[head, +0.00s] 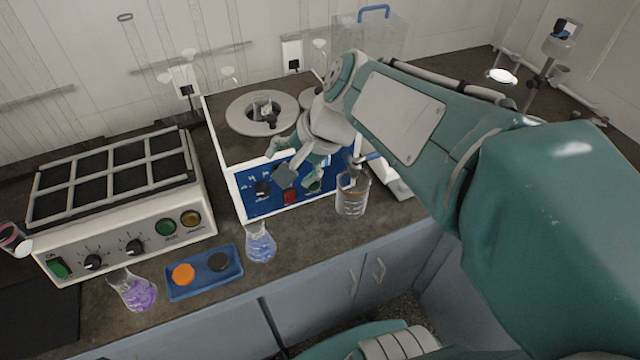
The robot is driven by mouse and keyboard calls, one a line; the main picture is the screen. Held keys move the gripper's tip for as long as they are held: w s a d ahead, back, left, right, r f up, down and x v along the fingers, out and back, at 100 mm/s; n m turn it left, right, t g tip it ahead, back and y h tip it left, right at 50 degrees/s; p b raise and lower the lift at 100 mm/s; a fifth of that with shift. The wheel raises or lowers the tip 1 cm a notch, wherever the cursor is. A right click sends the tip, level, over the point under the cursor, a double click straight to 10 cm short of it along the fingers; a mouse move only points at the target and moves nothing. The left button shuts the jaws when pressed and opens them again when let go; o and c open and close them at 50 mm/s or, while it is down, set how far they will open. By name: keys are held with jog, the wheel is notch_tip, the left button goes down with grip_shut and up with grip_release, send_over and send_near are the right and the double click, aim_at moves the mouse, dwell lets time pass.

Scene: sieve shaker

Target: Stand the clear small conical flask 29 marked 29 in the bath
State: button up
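The bath (222,150) is a white box with a blue front panel and round openings in its top. A small clear glass vessel (262,104), looking like a conical flask, stands in the left opening's ring; its marking is too small to read. My gripper (297,176) hangs in front of the blue panel, to the right of and below that opening. Its fingers are spread, with nothing visible between them. A conical flask with blue liquid (260,244) and one with purple liquid (136,291) stand on the bench; I cannot read any number on them.
A beaker (352,196) stands right of the bath's front. A blue tray (205,273) holds an orange and a black round item. A hotplate-like unit (120,215) with knobs fills the left. A clear box with a blue handle (374,13) stands behind.

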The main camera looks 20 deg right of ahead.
jog(key=s+d+n+t+h, duration=0.1)
jog(key=s+n+h, duration=0.3)
jog(key=s+n, duration=0.5)
jog(key=shift+s+d+f+n+h, duration=0.3)
jog(key=shift+s+d, duration=0.05)
jog(key=shift+d, duration=0.35)
jog(key=shift+c, duration=0.2)
dwell(0.9)
